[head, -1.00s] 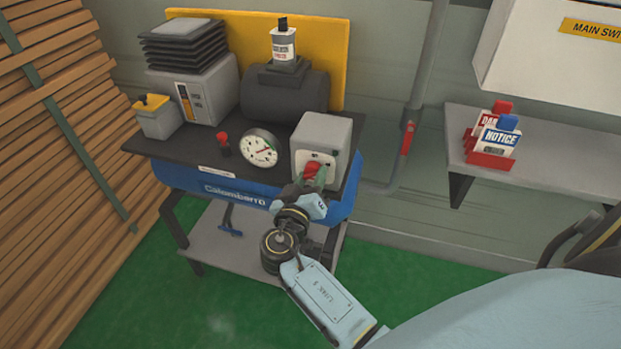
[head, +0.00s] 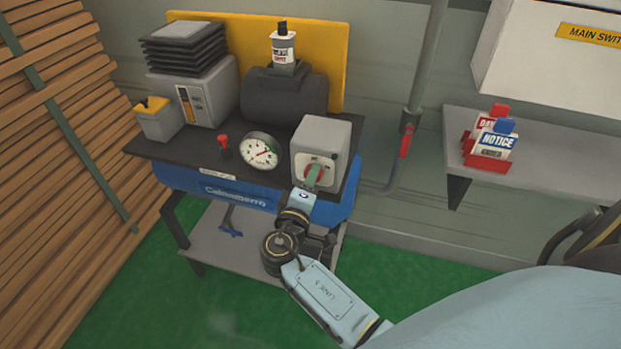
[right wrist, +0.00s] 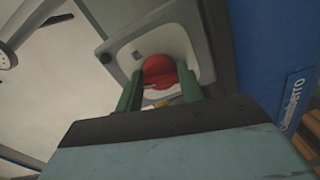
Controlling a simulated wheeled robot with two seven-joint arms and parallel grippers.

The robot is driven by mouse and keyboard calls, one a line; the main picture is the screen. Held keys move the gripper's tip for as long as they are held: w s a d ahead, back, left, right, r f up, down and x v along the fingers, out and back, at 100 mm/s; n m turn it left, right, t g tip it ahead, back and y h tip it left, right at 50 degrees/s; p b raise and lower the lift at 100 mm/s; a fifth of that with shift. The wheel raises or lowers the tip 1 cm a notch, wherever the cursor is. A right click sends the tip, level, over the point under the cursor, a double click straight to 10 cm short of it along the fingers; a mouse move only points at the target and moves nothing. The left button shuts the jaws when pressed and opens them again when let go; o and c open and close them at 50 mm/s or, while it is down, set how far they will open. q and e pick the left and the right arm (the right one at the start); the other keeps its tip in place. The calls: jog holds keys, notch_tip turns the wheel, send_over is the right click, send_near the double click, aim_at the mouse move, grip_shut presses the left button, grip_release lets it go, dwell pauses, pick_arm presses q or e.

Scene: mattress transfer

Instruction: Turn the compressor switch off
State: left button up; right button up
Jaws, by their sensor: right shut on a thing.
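The compressor switch is a red rotary knob (right wrist: 160,74) on a pale plate on the front of a grey box (head: 334,135), at the right end of the compressor top. My right gripper (head: 313,176) reaches up to the box front and is shut on the knob. In the right wrist view its green fingers (right wrist: 158,92) stand on either side of the knob. In the head view the fingers hide part of the knob, and a red rim shows around them. The exact knob setting cannot be read. My left gripper is not in view.
A pressure gauge (head: 261,152) and a small red valve (head: 224,145) sit left of the box. The blue tank (head: 230,188) lies below. A red-handled pipe valve (head: 406,140) and a shelf (head: 560,160) with notice tags (head: 496,143) are to the right.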

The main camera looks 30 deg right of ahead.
jog(key=shift+n+p, duration=0.4)
jog(key=shift+n, duration=0.9)
jog(key=o, duration=1)
jog(key=shift+s+a, duration=0.1)
jog(key=b+v, duration=0.1)
jog(key=v, duration=1.2)
